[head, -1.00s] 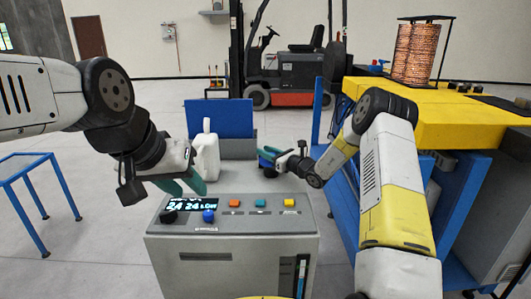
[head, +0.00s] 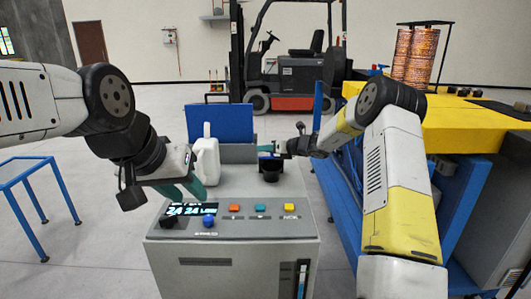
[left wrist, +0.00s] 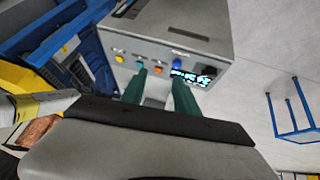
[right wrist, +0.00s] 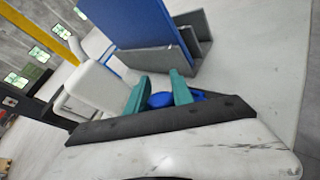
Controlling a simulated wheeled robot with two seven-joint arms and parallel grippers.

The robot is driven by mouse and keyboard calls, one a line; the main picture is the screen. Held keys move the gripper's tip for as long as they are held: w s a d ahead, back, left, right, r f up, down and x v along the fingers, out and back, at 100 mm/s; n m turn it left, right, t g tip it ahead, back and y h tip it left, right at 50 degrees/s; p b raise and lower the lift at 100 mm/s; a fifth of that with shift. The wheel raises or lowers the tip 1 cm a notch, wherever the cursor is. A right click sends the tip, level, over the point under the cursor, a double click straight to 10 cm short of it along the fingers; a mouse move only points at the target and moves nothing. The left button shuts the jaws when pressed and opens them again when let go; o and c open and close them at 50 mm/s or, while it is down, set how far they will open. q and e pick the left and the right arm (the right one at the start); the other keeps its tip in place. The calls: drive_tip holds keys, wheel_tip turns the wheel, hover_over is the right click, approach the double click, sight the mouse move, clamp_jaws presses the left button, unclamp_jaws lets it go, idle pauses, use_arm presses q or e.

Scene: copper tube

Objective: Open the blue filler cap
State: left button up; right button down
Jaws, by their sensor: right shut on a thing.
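The machine (head: 235,252) has a grey top with a black filler neck (head: 270,173) at its back right, which stands uncovered in the head view. My right gripper (head: 268,149) is above and behind this neck. In the right wrist view the blue filler cap (right wrist: 160,100) sits between its two teal fingers (right wrist: 160,90), which are shut on it. The cap is off the neck; in the head view the fingers mostly hide it. My left gripper (head: 190,190) hangs over the back left of the panel. Its teal fingers (left wrist: 157,88) are apart and empty in the left wrist view.
A white jug (head: 206,155) stands behind the panel, near my left gripper; a blue board (head: 218,122) in a grey holder is behind it. Buttons (head: 262,208) and a lit display (head: 190,210) are in front. A yellow-topped blue bench (head: 460,120) is at right.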

drive_tip(key=shift+w+d+r+m+g, duration=0.1)
drive_tip(key=shift+w+r+m+g, duration=0.05)
drive_tip(key=shift+w+m+g, duration=0.2)
use_arm(q)
drive_tip(key=shift+c, duration=0.3)
